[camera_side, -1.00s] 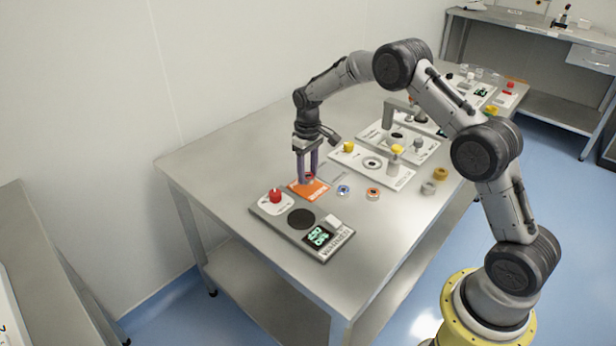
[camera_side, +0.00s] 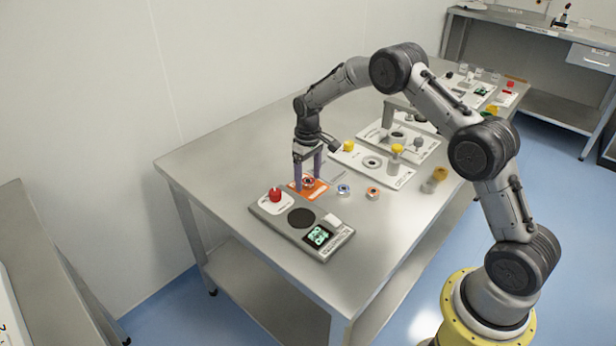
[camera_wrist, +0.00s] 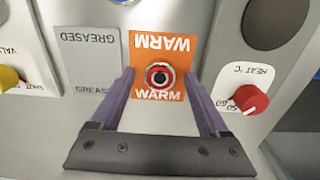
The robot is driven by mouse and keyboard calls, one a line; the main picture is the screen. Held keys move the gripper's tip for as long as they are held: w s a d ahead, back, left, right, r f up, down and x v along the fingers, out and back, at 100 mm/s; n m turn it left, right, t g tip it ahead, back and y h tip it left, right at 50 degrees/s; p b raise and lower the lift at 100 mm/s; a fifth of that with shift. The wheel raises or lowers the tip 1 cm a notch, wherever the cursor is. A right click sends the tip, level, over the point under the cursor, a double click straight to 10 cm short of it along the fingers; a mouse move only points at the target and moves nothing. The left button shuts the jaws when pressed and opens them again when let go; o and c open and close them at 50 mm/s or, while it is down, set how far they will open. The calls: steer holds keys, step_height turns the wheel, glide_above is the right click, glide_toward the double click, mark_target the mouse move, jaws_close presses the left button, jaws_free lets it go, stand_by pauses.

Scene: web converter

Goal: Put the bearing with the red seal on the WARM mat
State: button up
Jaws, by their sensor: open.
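The bearing with the red seal (camera_wrist: 159,77) lies on the orange WARM mat (camera_wrist: 145,48), close to the lower WARM lettering in the wrist view. In the side view the bearing (camera_side: 308,182) also shows on the orange mat (camera_side: 318,191). My gripper (camera_wrist: 163,75) is open, with one purple finger on each side of the bearing and a gap to it on both sides. In the side view my gripper (camera_side: 308,176) is low over the mat.
A heater unit (camera_side: 265,209) with a red knob and dark round plate stands beside the mat. A grey GREASED mat (camera_wrist: 88,60) lies on the other side. A blue-sealed bearing (camera_side: 343,190) and an orange-sealed bearing (camera_side: 373,193) lie to the right on the table.

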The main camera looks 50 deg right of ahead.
mark_target(308, 181)
step_height(308, 181, up, 12)
steer(key=shift+r, duration=0.25)
steer(key=s+a+r+t, duration=0.1)
steer(key=s+a+r, duration=0.2)
steer(key=s+r, duration=0.5)
steer(key=s+a+r+t, duration=0.2)
steer(key=s+a+r, duration=0.1)
steer(key=s+r, duration=0.5)
steer(key=s+a+f+t, duration=0.1)
steer(key=s, duration=0.9)
steer(key=s+a+f+t, duration=0.1)
steer(key=s+a+f, duration=0.1)
steer(key=s, duration=0.8)
steer(key=shift+s+a+f+t, duration=0.15)
steer(key=shift+s+a+t, duration=0.1)
steer(key=shift+s+t, duration=0.05)
